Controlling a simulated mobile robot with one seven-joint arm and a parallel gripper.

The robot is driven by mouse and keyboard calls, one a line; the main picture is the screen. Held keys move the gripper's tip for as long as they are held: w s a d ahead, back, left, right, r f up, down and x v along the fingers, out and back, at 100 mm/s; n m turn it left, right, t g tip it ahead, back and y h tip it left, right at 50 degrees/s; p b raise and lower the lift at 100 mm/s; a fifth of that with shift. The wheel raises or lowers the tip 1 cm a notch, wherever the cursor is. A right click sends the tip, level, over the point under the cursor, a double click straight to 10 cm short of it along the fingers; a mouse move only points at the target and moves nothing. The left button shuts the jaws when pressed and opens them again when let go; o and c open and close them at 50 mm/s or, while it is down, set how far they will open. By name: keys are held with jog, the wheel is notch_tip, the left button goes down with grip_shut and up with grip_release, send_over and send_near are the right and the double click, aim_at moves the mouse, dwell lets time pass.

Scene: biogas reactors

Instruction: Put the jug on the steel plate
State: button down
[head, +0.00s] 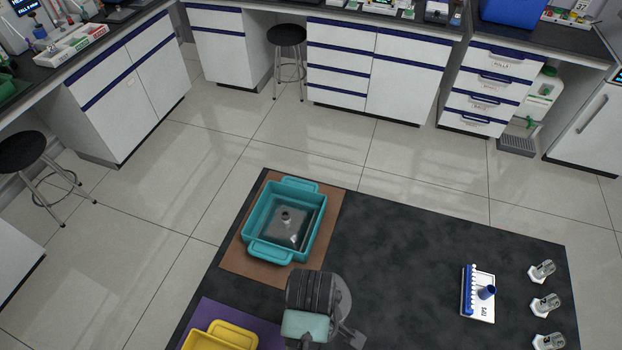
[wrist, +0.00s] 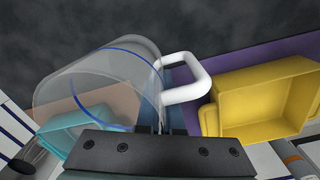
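The jug (wrist: 95,85) is clear, with a blue line round it and a white handle (wrist: 190,82). In the wrist view it fills the left middle, close to my gripper (wrist: 165,125). The fingers meet the jug at its handle side and appear shut on it; the handle partly hides them. In the head view my gripper is over the table's near part, and I cannot clearly make out the jug there. A grey square plate (head: 282,237) with a small knob, seemingly the steel plate, lies inside the teal bin (head: 252,218).
The teal bin stands on a brown mat (head: 237,262). A yellow bin (head: 222,336) stands on a purple mat (head: 205,316). A white-and-blue rack (head: 478,295) and several clear items (head: 541,271) stand at the right. The dark table between is clear.

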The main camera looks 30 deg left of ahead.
jog(key=shift+f, duration=2.15)
jog(key=shift+f, duration=0.1)
jog(key=c, duration=1.5)
grip_release()
jog(key=shift+f, duration=0.1)
jog(key=o, duration=0.4)
notch_tip(320, 180, up, 12)
jog(key=shift+r, duration=0.2)
